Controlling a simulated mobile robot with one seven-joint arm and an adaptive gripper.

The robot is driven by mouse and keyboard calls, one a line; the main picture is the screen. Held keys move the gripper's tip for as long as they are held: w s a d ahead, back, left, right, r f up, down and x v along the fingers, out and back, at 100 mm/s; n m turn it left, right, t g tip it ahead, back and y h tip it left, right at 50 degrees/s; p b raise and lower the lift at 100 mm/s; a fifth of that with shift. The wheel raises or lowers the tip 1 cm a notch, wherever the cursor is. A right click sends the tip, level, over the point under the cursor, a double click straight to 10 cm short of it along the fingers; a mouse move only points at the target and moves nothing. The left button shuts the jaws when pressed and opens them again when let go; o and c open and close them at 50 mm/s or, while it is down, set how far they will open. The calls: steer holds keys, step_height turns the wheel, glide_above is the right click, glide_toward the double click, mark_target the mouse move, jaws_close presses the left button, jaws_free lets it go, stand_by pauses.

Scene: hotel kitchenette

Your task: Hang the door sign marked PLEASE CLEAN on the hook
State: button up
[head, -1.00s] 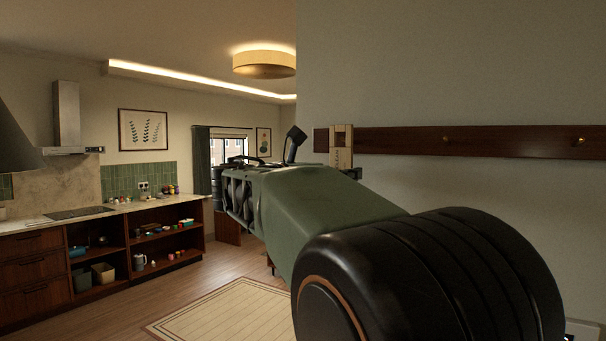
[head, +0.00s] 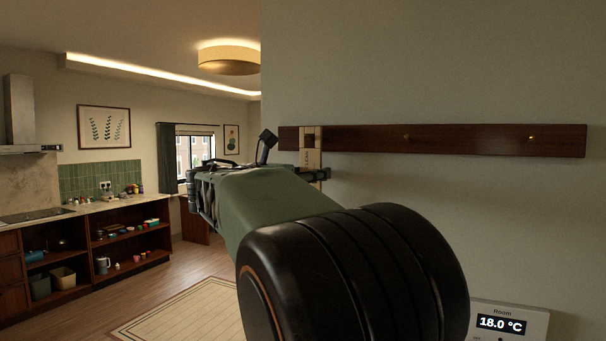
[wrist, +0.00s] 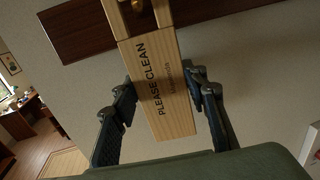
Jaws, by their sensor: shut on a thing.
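The wooden door sign marked PLEASE CLEAN (wrist: 160,85) is held between the two fingers of my gripper (wrist: 165,92), which is shut on it. In the wrist view its opening overlaps the dark rail, and a brass hook (wrist: 138,5) shows within that opening, cut off by the frame's top edge. I cannot tell whether the hook passes through. In the head view the sign (head: 310,158) stands in front of the left end of the dark wooden rail (head: 470,140). My gripper (head: 312,174) is partly hidden by my arm.
Two more brass hooks, a middle one (head: 406,137) and a right one (head: 531,138), are bare on the rail. A room thermostat (head: 508,322) is on the wall below. Kitchen shelves (head: 130,240) stand far left.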

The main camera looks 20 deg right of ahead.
steer(key=o, duration=1.3)
steer(key=shift+a, duration=0.1)
